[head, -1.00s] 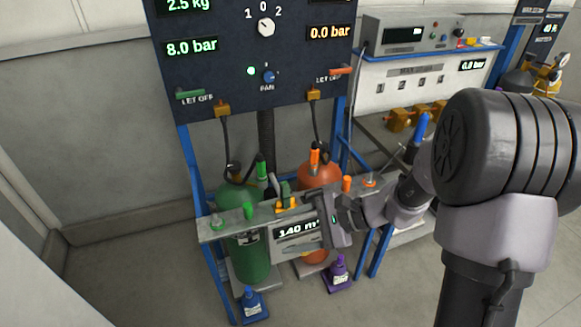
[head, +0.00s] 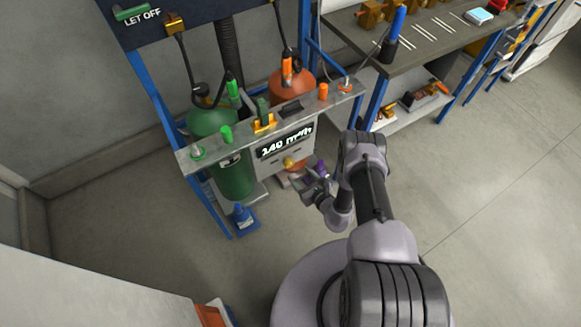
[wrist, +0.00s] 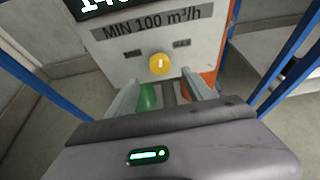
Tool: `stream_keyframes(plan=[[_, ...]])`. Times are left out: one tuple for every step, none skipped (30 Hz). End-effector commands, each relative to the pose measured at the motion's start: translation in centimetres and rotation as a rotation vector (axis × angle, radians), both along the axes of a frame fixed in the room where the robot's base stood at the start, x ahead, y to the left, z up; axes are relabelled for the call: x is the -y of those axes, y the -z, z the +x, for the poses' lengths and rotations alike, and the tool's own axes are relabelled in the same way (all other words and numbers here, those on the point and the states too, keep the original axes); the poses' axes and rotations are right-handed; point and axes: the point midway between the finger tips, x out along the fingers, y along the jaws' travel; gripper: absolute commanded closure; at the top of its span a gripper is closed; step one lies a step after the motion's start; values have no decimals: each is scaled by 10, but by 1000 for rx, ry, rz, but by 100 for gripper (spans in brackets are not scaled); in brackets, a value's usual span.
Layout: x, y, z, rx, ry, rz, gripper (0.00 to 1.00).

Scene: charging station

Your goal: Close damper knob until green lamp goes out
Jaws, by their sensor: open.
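The yellow damper knob (wrist: 160,64) sits on the front of a grey metal box (wrist: 200,45), between a MIN plate on the left and a MAX plate on the right. Its pale mark points about straight up. In the head view the knob (head: 290,163) shows small below a lit display (head: 286,141) reading 140 m³/h. A plate above the knob reads MIN 100 m³/h. My gripper (wrist: 163,84) is open and empty, its two fingers apart just below the knob in the wrist view. In the head view my gripper (head: 312,184) is in front of the box. The green lamp is out of view.
A green cylinder (head: 233,165) and an orange cylinder (head: 291,88) stand behind the grey shelf (head: 345,92) in the blue frame. Blue (head: 243,218) and purple objects are low in front. A workbench (head: 430,45) stands right; the floor at right is clear.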

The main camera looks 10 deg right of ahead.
Motion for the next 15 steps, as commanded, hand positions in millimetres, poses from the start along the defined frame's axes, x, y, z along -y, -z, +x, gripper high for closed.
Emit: stream_keyframes(plan=[[-5, 10, 12, 4, -5, -2, 40], [-7, 13, 19, 4, -6, -2, 40], [-10, 16, 28, 3, -5, -1, 40], [-11, 19, 35, 3, -4, -2, 40], [-13, 21, 41, 3, -4, -2, 40], [-16, 24, 48, 3, -4, -2, 40], [-17, 26, 53, 2, -4, 0, 40], [-18, 28, 58, 2, -3, -1, 40], [-20, 30, 63, 1, -4, 0, 40], [-21, 31, 66, 1, -4, 0, 40], [-22, 32, 69, 1, -4, -1, 40], [-22, 32, 72, 0, -3, -1, 40], [-23, 33, 73, 0, -2, 1, 40], [-23, 33, 75, 0, -1, 0, 40], [-24, 33, 76, 0, -1, 0, 40]])
